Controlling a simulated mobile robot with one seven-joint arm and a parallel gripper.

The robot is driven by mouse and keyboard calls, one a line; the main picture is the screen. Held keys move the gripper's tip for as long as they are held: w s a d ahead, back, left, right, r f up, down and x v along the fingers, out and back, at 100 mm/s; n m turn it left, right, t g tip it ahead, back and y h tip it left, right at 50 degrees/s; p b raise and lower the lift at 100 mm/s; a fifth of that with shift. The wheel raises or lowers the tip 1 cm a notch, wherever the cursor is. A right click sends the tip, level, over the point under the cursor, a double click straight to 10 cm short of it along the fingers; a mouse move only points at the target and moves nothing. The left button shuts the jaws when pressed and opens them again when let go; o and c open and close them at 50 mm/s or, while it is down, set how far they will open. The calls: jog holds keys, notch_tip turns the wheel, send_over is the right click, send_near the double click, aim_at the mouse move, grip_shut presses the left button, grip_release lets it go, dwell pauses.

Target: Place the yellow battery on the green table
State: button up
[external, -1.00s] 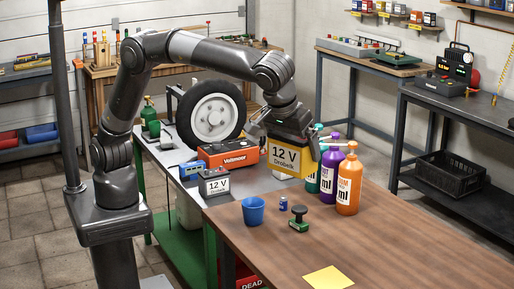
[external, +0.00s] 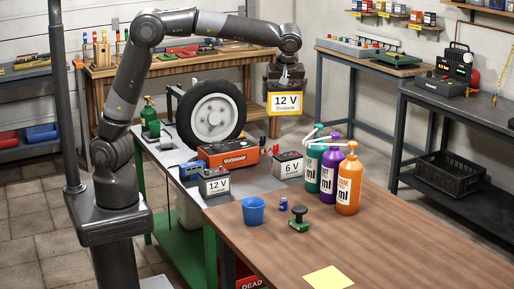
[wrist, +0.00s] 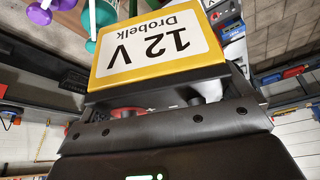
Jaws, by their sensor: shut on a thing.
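The yellow battery (external: 286,104), labelled 12 V Drobelk, hangs upright from my gripper (external: 284,85) in the external view. It is in the air, above and behind the grey-topped table with green legs (external: 188,192). In the wrist view, my gripper (wrist: 165,118) is shut on the top of the battery (wrist: 158,48), whose label appears upside down. The fingertips are partly hidden by the gripper body. Below the battery, a 6 V battery (external: 288,166) stands on the grey top.
A tyre (external: 208,117), a red Voltmeer box (external: 228,155) and a dark 12 V battery (external: 214,184) stand on the grey top. Bottles (external: 349,180), a blue cup (external: 253,211) and a stamp (external: 299,217) are on the wooden table (external: 400,245), whose front is mostly clear.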

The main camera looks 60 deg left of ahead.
jog(key=a+n+g, duration=0.2)
jog(key=a+n, duration=0.2)
jog(key=a, duration=1.3)
notch_tip(320, 180, down, 26)
jog(key=f, duration=0.1)
jog(key=shift+w+a+f, duration=0.65)
jog(key=shift+a+f, duration=1.1)
jog(key=shift+a, duration=0.1)
jog(key=shift+w+a+f, duration=0.6)
jog(key=shift+a+f, duration=1.1)
jog(key=shift+a, duration=0.1)
jog(key=shift+w+a+f, duration=0.65)
jog(key=shift+a+f, duration=1.1)
jog(key=shift+a, duration=0.1)
jog(key=shift+f, duration=0.1)
jog(key=o, duration=1.4)
jog(key=shift+c, duration=0.2)
